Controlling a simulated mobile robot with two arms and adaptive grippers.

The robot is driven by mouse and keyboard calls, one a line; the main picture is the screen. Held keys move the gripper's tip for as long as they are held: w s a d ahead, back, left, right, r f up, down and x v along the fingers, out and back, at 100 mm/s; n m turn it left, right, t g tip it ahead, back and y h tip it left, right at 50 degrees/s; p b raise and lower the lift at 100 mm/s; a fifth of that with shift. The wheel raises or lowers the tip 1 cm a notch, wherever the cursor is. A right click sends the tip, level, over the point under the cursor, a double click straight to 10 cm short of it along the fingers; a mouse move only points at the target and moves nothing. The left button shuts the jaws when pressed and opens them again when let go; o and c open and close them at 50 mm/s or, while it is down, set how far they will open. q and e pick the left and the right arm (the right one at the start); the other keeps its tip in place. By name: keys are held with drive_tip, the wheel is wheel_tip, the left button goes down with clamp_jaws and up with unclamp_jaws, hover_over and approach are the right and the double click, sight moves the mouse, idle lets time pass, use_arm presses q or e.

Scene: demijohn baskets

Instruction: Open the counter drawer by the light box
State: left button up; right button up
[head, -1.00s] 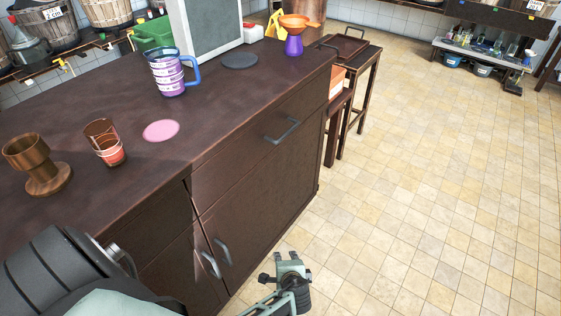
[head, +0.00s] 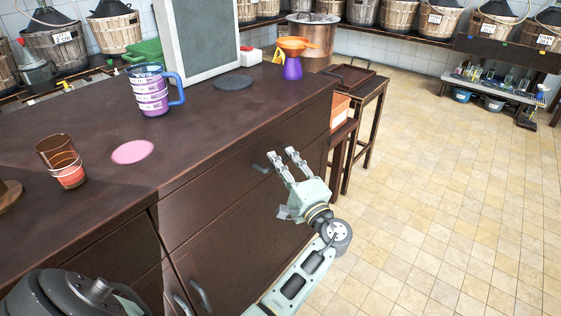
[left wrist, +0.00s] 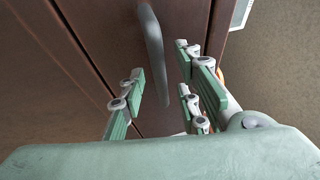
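The closed counter drawer (head: 225,190) is a dark brown front under the counter top, below and right of the light box (head: 205,42), a grey panel in a white frame. Its grey bar handle (head: 261,169) is partly hidden by my left gripper (head: 282,155), which is at the drawer front. In the left wrist view the handle (left wrist: 152,50) runs down toward the space between the open left fingers (left wrist: 158,82). The fingers are apart and not closed on it; whether they touch it I cannot tell. My right gripper is not in view.
On the counter stand a purple-banded mug (head: 152,92), a dark disc (head: 233,82), a pink disc (head: 132,151), a glass (head: 62,162) and a purple vessel with orange funnel (head: 292,66). A side table (head: 365,95) stands beyond the counter's end. Tiled floor (head: 440,200) is clear at right.

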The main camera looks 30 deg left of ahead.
use_arm(q)
drive_tip(key=shift+w+a+r, duration=0.15)
drive_tip(key=shift+w+a, duration=0.15)
drive_tip(key=shift+a, duration=0.3)
clamp_jaws()
